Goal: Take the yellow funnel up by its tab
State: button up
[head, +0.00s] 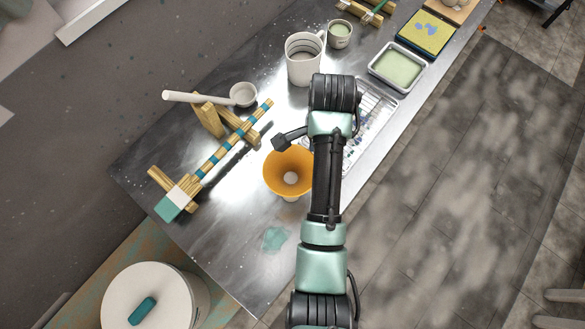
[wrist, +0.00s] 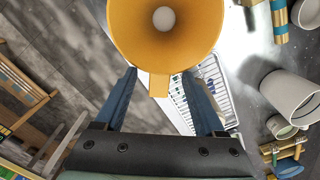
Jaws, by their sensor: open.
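The yellow funnel (head: 272,178) stands mouth up on the metal table (head: 222,245), left of my arm in the head view. A bit of something white shows under its rim. In the wrist view the funnel (wrist: 130,40) fills the top middle, and its flat tab (wrist: 159,86) points down toward my gripper (wrist: 159,73). My gripper is open, with one blue finger on each side of the tab and a visible gap to both. I cannot tell whether the fingers are level with the tab. In the head view my arm hides the tab and most of the gripper.
A wire rack (head: 374,112) lies right of the funnel, partly behind my arm. A white mug (head: 303,60) stands beyond. A striped stick with a brush end (head: 178,197) rests on wooden supports at left. A green smear (head: 275,238) marks the near table; a white lidded bucket (head: 185,290) stands below.

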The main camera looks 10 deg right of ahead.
aim_at(298, 174)
jog(key=shift+f+p, duration=0.45)
jog(key=shift+f, duration=2.5)
grip_shut()
